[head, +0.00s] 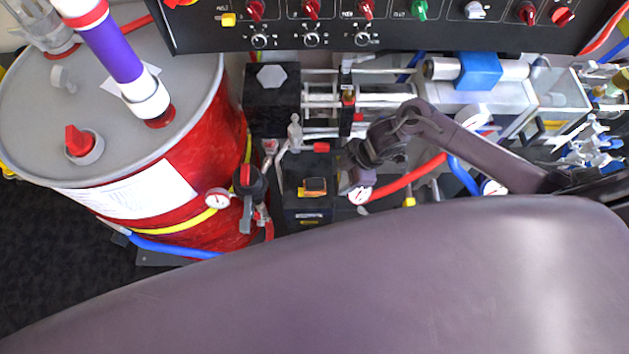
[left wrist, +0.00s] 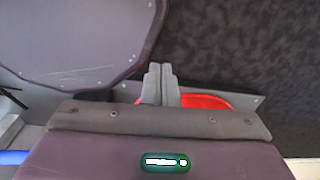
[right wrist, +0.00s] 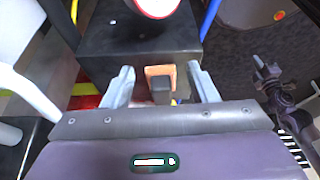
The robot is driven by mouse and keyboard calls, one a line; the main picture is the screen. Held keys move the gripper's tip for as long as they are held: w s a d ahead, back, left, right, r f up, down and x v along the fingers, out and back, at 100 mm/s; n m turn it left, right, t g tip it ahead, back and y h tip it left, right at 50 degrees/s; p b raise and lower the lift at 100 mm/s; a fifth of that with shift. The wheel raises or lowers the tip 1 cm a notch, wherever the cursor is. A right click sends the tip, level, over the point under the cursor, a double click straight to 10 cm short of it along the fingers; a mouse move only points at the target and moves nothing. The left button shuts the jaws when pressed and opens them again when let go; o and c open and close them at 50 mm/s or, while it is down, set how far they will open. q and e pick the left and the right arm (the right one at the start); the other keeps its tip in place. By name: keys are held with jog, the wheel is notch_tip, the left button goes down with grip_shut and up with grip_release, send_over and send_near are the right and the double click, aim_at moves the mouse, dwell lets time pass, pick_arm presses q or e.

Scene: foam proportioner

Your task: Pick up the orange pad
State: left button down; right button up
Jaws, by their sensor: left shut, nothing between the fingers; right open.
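The orange pad (head: 315,184) shows in the head view on top of a small black box (head: 305,215), partly under a dark piece. In the right wrist view the orange pad (right wrist: 160,72) lies ahead, between the lines of my two spread fingers, with a dark block (right wrist: 160,93) in front of it. My right gripper (right wrist: 162,84) is open; I cannot tell whether its fingers touch the pad. In the head view my right arm comes from the right and ends just right of the box. My left gripper (left wrist: 160,72) is shut and empty, seen only in the left wrist view.
A red drum (head: 200,215) with a grey lid stands at the left. A black control panel (head: 390,35) with knobs runs along the top. Pipes, gauges, a red hose (head: 408,177) and valves crowd around the black box. Dark floor (head: 60,250) is clear at lower left.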

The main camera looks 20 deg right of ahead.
aim_at(321, 181)
jog(key=a, duration=0.1)
jog(key=w+a+p, duration=0.1)
jog(key=a, duration=0.3)
jog(key=shift+w+a+f+p, duration=0.15)
jog(key=shift+a+f+p, duration=0.05)
jog(key=shift+f+p, duration=0.15)
jog(key=shift+a+f, duration=0.1)
jog(key=shift+f, duration=0.1)
jog(key=shift+w+f, duration=0.1)
jog(key=shift+c, duration=0.4)
pick_arm(q)
jog(key=shift+w+d+r, duration=0.1)
jog(key=shift+w+r, duration=0.8)
jog(key=shift+r, duration=0.05)
pick_arm(e)
jog(key=c, duration=1)
